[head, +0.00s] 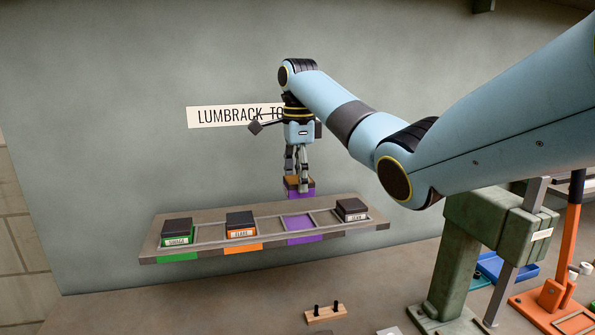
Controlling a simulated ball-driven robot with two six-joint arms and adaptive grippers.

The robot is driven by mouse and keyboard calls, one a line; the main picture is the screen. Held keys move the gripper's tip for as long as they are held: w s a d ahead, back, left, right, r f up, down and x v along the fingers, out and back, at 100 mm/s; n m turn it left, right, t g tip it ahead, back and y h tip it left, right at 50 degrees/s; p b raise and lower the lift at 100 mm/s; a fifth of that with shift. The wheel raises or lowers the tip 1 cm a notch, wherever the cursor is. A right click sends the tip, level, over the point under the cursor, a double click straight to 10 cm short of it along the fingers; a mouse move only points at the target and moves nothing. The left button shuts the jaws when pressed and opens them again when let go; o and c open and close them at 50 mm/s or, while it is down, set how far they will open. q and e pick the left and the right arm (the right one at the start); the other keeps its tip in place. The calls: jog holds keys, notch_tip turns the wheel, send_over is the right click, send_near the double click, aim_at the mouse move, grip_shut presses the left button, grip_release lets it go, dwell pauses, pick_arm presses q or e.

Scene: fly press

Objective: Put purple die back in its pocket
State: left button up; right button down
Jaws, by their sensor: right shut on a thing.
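My right gripper (298,185) points downward and is shut on the purple die (299,191), a small block with a purple lower part and a brownish top. It holds the die above the back edge of the wall shelf (150,243). The purple pocket (300,223) in that shelf is empty, and the die appears above it in the picture. The exact height and depth gap are hard to tell. My left gripper is not in view.
A green-marked die (177,230), an orange-marked die (240,224) and a dark die (352,209) sit in the other pockets. A green press (462,240) stands right, beside an orange lever press (565,270). A small wooden peg block (325,314) lies below the shelf.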

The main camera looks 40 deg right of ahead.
jog(key=shift+w+d+f, duration=0.1)
jog(key=shift+w+f, duration=0.05)
jog(key=shift+f, duration=3.15)
jog(key=shift+f, duration=0.45)
dwell(0.6)
jog(key=shift+c, duration=2.1)
grip_release()
jog(key=shift+o, duration=0.3)
jog(key=shift+f, duration=0.1)
notch_tip(320, 180, up, 8)
jog(key=shift+f, duration=0.15)
